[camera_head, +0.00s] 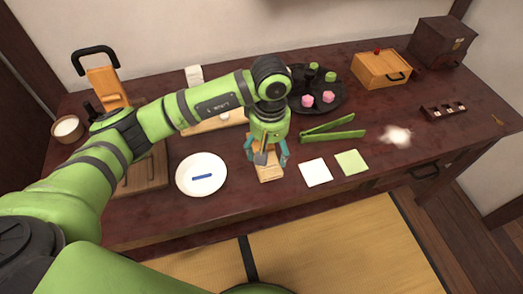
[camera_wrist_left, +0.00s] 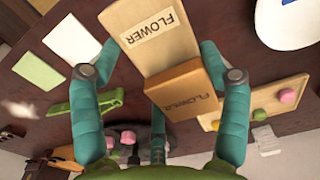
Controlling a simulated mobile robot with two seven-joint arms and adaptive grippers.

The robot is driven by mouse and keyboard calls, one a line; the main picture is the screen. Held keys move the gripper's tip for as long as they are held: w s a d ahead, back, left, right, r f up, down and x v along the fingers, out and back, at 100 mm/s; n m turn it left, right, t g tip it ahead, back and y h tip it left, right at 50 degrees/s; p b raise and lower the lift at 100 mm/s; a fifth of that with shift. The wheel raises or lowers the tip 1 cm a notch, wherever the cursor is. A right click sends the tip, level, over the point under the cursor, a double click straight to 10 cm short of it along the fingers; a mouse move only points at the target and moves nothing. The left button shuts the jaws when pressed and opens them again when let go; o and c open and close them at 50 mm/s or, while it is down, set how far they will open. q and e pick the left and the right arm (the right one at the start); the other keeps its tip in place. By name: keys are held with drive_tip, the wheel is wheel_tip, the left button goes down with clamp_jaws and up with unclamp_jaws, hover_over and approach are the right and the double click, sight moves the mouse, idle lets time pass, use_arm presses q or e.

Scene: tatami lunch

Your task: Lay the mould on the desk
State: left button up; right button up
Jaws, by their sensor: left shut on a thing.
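The mould (camera_head: 268,172) is a pale wooden piece at the front middle of the dark red-brown desk (camera_head: 440,150). In the left wrist view the mould (camera_wrist_left: 150,28) shows a long board and a nearer block, both marked FLOWER. My left gripper (camera_head: 265,155) points down and is shut on the mould; its teal fingers also show in the left wrist view (camera_wrist_left: 160,76). I cannot tell whether the mould touches the desk. My right gripper is not in view.
A white plate (camera_head: 203,165) with a blue strip lies left of the mould. White (camera_head: 316,172) and green (camera_head: 352,162) squares lie to its right. Green tongs (camera_head: 335,131) and a black tray (camera_head: 327,101) with sweets are behind. The desk's front right is clear.

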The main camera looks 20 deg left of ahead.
use_arm(q)
drive_tip(key=shift+w+a+f, duration=0.95)
drive_tip(key=shift+w+a, duration=0.2)
drive_tip(key=shift+a, duration=0.05)
drive_tip(key=shift+f+p, duration=0.35)
drive_tip(key=shift+f, duration=0.25)
wheel_tip(320, 180, down, 2)
drive_tip(key=shift+f, duration=0.45)
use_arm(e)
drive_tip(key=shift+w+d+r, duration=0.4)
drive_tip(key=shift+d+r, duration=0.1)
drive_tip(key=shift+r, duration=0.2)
use_arm(q)
drive_tip(key=shift+f, duration=0.1)
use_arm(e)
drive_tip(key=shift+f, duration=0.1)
use_arm(q)
drive_tip(key=shift+f, duration=0.15)
drive_tip(key=o, duration=1.2)
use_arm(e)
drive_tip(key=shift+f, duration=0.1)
